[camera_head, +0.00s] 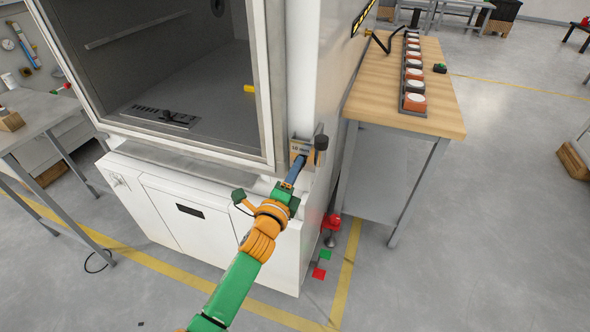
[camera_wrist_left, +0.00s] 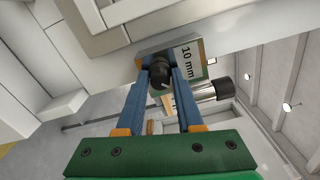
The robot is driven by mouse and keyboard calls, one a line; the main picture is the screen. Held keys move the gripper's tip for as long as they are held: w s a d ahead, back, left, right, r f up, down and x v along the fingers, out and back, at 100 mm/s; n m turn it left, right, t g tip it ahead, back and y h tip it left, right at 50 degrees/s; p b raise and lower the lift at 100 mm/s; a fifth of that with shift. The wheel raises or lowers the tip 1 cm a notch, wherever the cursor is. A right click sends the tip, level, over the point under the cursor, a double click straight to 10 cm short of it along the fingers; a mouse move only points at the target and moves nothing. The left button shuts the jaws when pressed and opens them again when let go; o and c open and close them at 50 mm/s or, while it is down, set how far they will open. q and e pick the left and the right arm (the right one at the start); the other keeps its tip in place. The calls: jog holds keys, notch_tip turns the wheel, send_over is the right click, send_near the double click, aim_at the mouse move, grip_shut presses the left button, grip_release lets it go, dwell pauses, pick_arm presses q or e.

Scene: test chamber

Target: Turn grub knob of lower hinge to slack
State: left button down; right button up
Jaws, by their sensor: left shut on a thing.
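The lower hinge shows in the head view (camera_head: 300,147) as a small plate with a tan label on the chamber's front right corner. In the left wrist view its plate (camera_wrist_left: 187,58) carries the label "10 mm". A dark round knob (camera_wrist_left: 159,74) with a light mark on its face sits at the plate. My left gripper (camera_head: 297,168) reaches up to the hinge from below. In the left wrist view its blue fingers (camera_wrist_left: 161,70) are shut on the knob, one on each side. The knob is hidden in the head view. My right gripper is not in view.
A black-ended handle (camera_head: 320,143) on a metal shaft (camera_wrist_left: 203,92) stands close right of the hinge. The grey chamber interior (camera_head: 190,70) is above left. A wooden-topped table (camera_head: 437,110) with a row of round pieces stands right. Open floor lies in front.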

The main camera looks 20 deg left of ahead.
pick_arm(q)
jog(key=shift+r+n+p, duration=0.1)
jog(key=shift+n+p, duration=1.75)
jog(key=shift+n, duration=8.45)
jog(key=c, duration=0.6)
grip_release()
jog(key=shift+o, duration=0.2)
